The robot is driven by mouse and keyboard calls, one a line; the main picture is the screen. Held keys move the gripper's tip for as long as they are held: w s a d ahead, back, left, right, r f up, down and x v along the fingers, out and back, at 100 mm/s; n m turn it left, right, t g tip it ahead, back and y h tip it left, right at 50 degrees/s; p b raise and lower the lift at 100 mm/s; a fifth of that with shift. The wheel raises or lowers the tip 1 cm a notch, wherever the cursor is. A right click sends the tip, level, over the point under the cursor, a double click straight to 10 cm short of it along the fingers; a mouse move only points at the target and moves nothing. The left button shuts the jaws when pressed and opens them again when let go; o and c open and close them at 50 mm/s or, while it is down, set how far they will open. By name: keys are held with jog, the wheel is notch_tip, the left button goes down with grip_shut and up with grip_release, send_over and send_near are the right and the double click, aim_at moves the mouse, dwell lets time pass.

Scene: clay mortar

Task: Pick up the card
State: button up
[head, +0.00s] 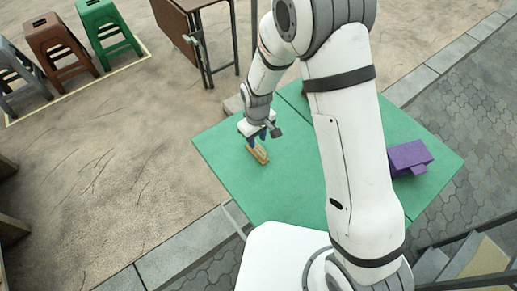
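My gripper (258,138) points down over the left part of a green table (285,190). Its dark blue fingers are small in the view, and I cannot tell whether they are open or shut. A small tan-orange object (259,154), long and narrow, is right at or just below the fingertips. I cannot tell whether the fingers touch it. I cannot make out a card clearly; the tan-orange object may be it or something else. My arm hides the middle of the table.
A purple box-like object (408,157) lies on the table's right part, partly behind my arm. Grey, brown and green stools (104,32) and a brown folded table (180,25) stand at the back left. The table's front left is clear.

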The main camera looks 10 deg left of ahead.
aim_at(257, 143)
jog(key=shift+f+p, duration=0.4)
jog(key=shift+f, duration=2.35)
jog(key=shift+c, duration=0.2)
grip_shut()
